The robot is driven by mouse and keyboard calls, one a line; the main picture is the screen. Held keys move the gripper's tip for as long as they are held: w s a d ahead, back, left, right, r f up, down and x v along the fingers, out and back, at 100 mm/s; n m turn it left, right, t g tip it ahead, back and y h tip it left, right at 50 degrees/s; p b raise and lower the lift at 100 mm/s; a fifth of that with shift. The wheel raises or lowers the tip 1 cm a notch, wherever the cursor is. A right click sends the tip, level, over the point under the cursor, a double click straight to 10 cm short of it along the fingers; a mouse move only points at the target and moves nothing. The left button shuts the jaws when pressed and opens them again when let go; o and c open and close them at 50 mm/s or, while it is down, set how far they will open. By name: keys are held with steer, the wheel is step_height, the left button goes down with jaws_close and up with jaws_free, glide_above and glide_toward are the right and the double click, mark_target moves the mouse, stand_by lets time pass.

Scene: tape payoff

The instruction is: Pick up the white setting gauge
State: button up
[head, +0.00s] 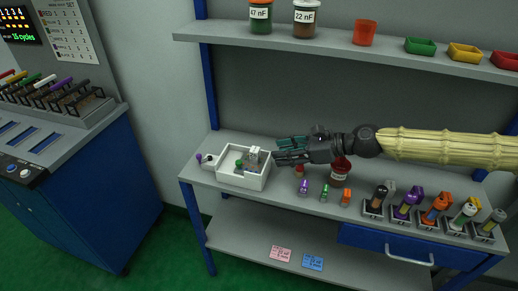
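My gripper (277,152) reaches in from the right above the bench, its fingers pointing left. The fingers look apart with nothing visible between them. The tips are just right of a white open tray (232,181). A pale block (254,156) and a small green piece (239,164) are in the tray. A small white piece (209,160) lies left of the tray, beside a purple one (199,158). It may be the white setting gauge, but it is too small to be sure. Another white-topped piece (468,210) stands in a holder at the right.
Small purple (303,187), green (324,193) and orange (346,197) pieces stand along the bench's front, by a dark red jar (340,173). Several holders fill the right end. A shelf (340,50) with jars and bins hangs above. A blue machine (80,190) stands left.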

mark_target(257, 150)
steer(key=shift+w+a+f, duration=0.1)
steer(key=shift+w+a, duration=0.85)
steer(key=shift+a, duration=0.3)
steer(key=shift+p+x, duration=0.9)
steer(key=shift+x, duration=2.55)
steer(key=shift+c, duration=0.5)
steer(key=c, duration=0.7)
jaws_close()
